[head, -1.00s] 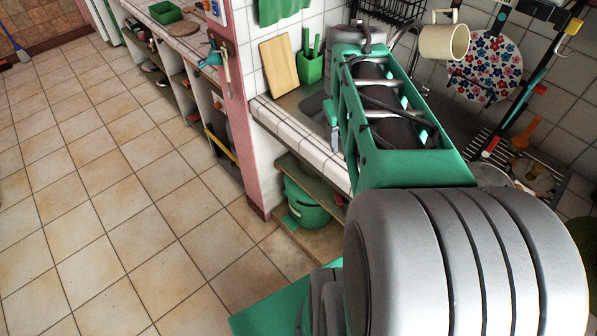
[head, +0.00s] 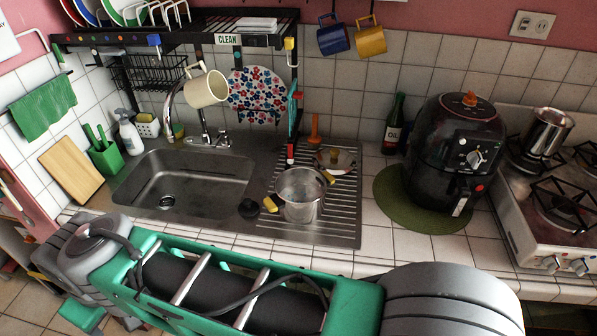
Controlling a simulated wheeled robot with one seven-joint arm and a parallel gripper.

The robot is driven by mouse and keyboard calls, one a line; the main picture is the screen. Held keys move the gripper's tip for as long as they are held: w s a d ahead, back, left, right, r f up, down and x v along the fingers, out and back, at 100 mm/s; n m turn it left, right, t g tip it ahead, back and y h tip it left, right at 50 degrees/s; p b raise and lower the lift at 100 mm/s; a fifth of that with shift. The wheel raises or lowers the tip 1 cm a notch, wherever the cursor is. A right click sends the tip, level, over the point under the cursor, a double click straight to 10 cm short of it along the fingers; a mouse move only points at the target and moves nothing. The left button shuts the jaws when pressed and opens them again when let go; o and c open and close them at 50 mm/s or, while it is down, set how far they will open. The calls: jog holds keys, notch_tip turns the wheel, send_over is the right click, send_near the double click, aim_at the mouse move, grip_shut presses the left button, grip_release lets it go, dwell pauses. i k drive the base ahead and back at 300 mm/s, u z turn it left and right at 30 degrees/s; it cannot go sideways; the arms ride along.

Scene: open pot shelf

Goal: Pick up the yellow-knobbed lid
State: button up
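The yellow-knobbed lid (head: 345,164) lies on the ribbed steel drainboard, right of the sink, in the head view. Its yellow-brown knob points up, and its near-left part is partly hidden by a steel pot (head: 300,199). The pot stands open in front of it, with yellow handles. My arm crosses the bottom of the view, in front of the counter. My gripper is not in view, so I cannot tell what it is doing.
A black air fryer (head: 452,151) stands on a green mat (head: 391,192) to the right. The sink (head: 187,178) is left of the drainboard. A rack (head: 180,37) hangs above, with a cream mug (head: 206,88) below it. A stove (head: 548,225) is at far right.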

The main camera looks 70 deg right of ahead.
aim_at(337, 162)
jog(key=u, duration=0.05)
jog(key=k, duration=0.3)
jog(key=u, duration=1.6)
jog(key=i, duration=0.65)
jog(key=z, duration=4.35)
jog(key=i, duration=0.5)
jog(key=z, duration=0.15)
